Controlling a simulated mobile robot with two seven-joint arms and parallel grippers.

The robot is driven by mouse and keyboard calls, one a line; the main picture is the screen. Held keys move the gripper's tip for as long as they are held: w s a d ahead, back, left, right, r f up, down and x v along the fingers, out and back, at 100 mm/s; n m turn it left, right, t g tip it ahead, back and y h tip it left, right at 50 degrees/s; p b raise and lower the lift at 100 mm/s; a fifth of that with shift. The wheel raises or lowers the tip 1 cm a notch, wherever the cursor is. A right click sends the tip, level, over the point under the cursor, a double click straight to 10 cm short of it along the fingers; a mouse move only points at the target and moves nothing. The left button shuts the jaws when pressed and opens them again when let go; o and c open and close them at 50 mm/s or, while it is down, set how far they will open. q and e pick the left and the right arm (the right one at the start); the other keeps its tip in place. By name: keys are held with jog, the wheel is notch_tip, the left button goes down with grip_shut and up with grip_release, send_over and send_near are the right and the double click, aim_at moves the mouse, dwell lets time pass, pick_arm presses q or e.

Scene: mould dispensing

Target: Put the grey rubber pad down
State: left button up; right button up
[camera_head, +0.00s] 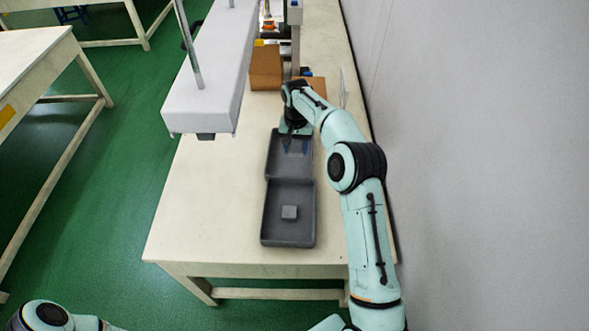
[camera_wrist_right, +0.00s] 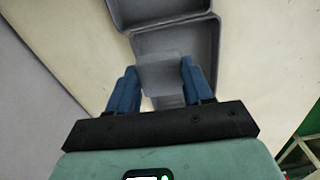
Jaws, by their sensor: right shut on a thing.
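My right gripper (camera_head: 290,147) is low over the far compartment of a dark grey tray (camera_head: 266,222) on the table. In the right wrist view, the blue fingers of my right gripper (camera_wrist_right: 163,85) are shut on a grey rubber pad (camera_wrist_right: 162,72). The pad's flat face shows between the fingers, with the tray (camera_wrist_right: 205,35) below and beyond it. I cannot tell whether the pad touches the tray floor.
A long pale table (camera_head: 205,215) holds the tray. A brown box (camera_head: 266,67) stands behind it. A white overhead housing (camera_head: 208,75) hangs at the left of the tray. A white wall (camera_head: 470,150) runs along the right. The table left of the tray is clear.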

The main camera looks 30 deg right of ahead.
send_over(296, 174)
jog(key=s+a, duration=0.1)
jog(key=s, duration=0.1)
notch_tip(296, 174, down, 10)
jog(key=shift+w+b, duration=0.15)
jog(key=shift+b, duration=0.15)
jog(key=f, duration=0.4)
jog(key=shift+s+a, duration=0.15)
jog(key=shift+s, duration=0.05)
jog(key=shift+c, duration=1)
jog(key=shift+w+f, duration=0.15)
jog(key=shift+f, duration=0.15)
jog(key=shift+r, duration=0.1)
jog(key=o, duration=1.2)
jog(key=shift+o, duration=0.2)
